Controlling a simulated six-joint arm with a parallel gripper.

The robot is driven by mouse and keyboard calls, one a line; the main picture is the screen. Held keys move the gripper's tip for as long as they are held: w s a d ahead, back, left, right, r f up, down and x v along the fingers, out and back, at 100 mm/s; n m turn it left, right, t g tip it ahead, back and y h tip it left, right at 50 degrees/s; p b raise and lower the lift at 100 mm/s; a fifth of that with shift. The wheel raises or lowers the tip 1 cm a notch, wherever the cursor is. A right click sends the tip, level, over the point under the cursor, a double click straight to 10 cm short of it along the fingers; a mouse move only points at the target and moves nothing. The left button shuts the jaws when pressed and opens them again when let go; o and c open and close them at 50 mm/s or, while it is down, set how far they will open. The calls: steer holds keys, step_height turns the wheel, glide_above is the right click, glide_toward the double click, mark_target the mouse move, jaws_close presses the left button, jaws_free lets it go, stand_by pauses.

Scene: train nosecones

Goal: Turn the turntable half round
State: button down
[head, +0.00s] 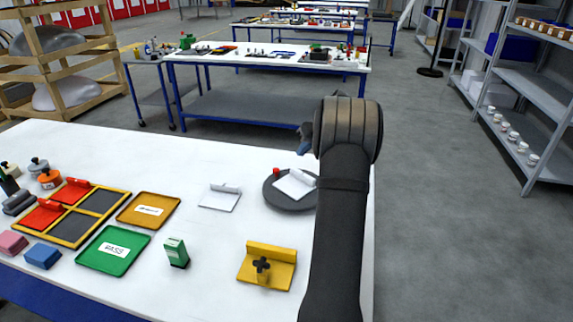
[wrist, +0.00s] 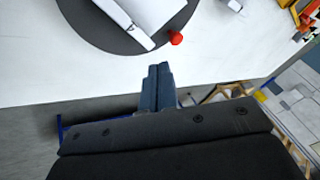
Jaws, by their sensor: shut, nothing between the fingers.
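The turntable (head: 272,192) is a dark grey disc on the right part of the white table. A white plate with a raised roll-shaped piece (head: 294,184) lies on it. A red knob (head: 276,171) sits at the disc's far edge. In the wrist view the disc (wrist: 98,32) is at the top, with the red knob (wrist: 176,39) at its rim. My gripper (wrist: 158,70) is shut and empty, with its fingertips a little apart from the knob in the picture. In the head view my arm hides part of the gripper (head: 304,130) and the disc's right edge.
A similar white part (head: 220,197) lies left of the disc. A yellow fixture with a black knob (head: 268,265) stands nearer. A green box (head: 176,252), green tray (head: 113,270) and orange tray (head: 148,229) are to the left. The table behind the disc is clear.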

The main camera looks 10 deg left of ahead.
mark_target(278, 170)
steer(key=shift+w+a+r+y, duration=0.15)
steer(key=shift+a+r+y, duration=0.1)
steer(key=shift+r+y, duration=0.05)
steer(key=shift+a+f, duration=0.1)
steer(key=shift+a, duration=0.05)
steer(key=x, duration=0.9)
steer(key=shift+a+f, duration=0.15)
steer(key=shift+f, duration=0.1)
steer(key=shift+s+a+n+g, duration=0.45)
steer(key=shift+a+n+g, duration=0.2)
steer(key=shift+n, duration=0.55)
steer(key=shift+s+n+g, duration=0.15)
steer(key=shift+n+g, duration=0.1)
steer(key=shift+n, duration=0.05)
steer(key=shift+s+a+n+g, duration=0.4)
steer(key=shift+s+n+g, duration=0.25)
steer(key=shift+n, duration=0.45)
steer(key=shift+s+a+n+g, duration=0.15)
steer(key=shift+n+g, duration=0.1)
steer(key=shift+n, duration=0.15)
